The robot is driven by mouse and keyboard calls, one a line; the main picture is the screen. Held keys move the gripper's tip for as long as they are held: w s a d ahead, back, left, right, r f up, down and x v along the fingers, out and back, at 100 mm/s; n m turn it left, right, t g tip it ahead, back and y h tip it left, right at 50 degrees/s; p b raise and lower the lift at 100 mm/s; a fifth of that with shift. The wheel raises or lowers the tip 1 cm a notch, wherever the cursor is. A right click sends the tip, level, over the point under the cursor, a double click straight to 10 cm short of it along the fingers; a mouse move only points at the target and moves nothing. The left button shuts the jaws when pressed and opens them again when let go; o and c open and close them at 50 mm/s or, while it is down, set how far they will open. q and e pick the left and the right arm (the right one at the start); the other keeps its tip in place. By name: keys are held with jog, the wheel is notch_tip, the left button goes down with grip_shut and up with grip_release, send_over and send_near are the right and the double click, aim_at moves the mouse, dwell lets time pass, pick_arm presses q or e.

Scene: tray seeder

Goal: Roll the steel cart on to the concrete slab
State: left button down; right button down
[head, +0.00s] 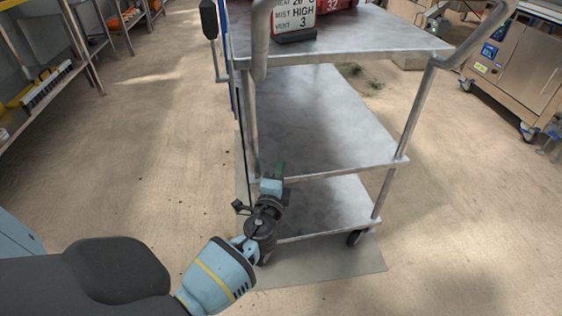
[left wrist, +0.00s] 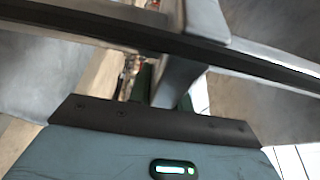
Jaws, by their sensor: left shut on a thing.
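The steel cart (head: 325,115), with three grey shelves and tubular posts, fills the middle of the head view. My left gripper (head: 272,187) is shut on the cart at its near left corner, around the middle shelf's height. The left wrist view shows metal bars of the cart (left wrist: 180,75) close in front of my gripper; the exact grip point is hard to see. A flat grey slab (head: 335,268) lies under the cart and shows in front of its near edge. The near right wheel (head: 356,238) appears over the slab. My right gripper is out of view.
A sign (head: 294,17) and a red object (head: 338,5) stand on the cart's top shelf. Shelving (head: 40,85) lines the left side. A steel cabinet on wheels (head: 515,75) stands at the right. Sandy floor is open on both sides of the cart.

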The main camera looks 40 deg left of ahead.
pick_arm(q)
jog(key=shift+d+f+h, duration=0.1)
jog(key=shift+d+h, duration=0.2)
jog(key=shift+d, duration=0.5)
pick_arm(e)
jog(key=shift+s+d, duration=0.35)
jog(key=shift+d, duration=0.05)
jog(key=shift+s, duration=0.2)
pick_arm(q)
jog(key=c, duration=1.2)
grip_release()
jog(key=shift+s, duration=0.1)
jog(key=shift+a, duration=0.1)
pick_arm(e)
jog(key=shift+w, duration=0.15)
